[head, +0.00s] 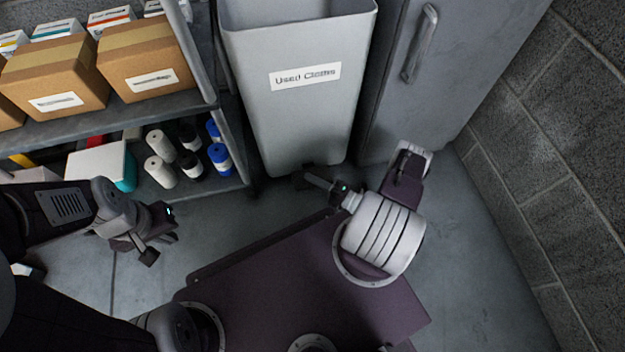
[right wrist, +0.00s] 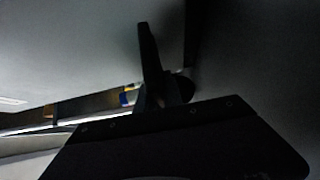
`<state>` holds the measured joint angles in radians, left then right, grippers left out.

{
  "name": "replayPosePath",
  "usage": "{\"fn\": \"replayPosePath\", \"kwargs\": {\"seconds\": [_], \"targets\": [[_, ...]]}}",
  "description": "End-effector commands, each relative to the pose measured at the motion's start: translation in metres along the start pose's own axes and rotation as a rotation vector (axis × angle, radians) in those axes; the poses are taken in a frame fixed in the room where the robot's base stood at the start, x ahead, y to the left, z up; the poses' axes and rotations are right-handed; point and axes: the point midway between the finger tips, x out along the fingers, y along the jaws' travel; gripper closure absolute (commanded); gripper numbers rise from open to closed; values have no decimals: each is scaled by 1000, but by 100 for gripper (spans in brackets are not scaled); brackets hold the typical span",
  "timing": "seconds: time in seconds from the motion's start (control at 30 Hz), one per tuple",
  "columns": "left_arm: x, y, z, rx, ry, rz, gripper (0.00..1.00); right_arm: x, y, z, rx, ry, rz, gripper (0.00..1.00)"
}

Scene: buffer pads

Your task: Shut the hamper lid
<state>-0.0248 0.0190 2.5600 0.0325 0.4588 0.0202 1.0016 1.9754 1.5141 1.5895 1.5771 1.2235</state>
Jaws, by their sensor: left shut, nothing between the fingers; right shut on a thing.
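The hamper (head: 303,118) is a tall grey bin with a white label reading "Used Cloths". Its top is cut off by the upper edge of the head view; the part of the mouth in view looks open, and no lid can be made out. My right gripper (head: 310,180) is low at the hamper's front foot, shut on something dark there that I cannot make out. In the right wrist view its dark fingers (right wrist: 160,70) show in deep shade beside a grey surface. My left gripper (head: 156,245) is shut and empty above the floor, left of the hamper.
A shelf unit (head: 110,128) with cardboard boxes (head: 147,60) and several rolls (head: 160,172) stands left of the hamper. A grey cabinet (head: 455,60) with a handle stands close on its right. A block wall (head: 560,130) closes the right side. Bare floor (head: 480,260) lies before the wall.

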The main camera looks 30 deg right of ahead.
Motion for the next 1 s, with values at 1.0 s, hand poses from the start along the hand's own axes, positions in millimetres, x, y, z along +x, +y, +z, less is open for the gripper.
{"fn": "replayPosePath", "kwargs": {"seconds": [1.0], "targets": [[0,0,0,0,0,0,100,0,-8,0,-82,0,82,67]]}}
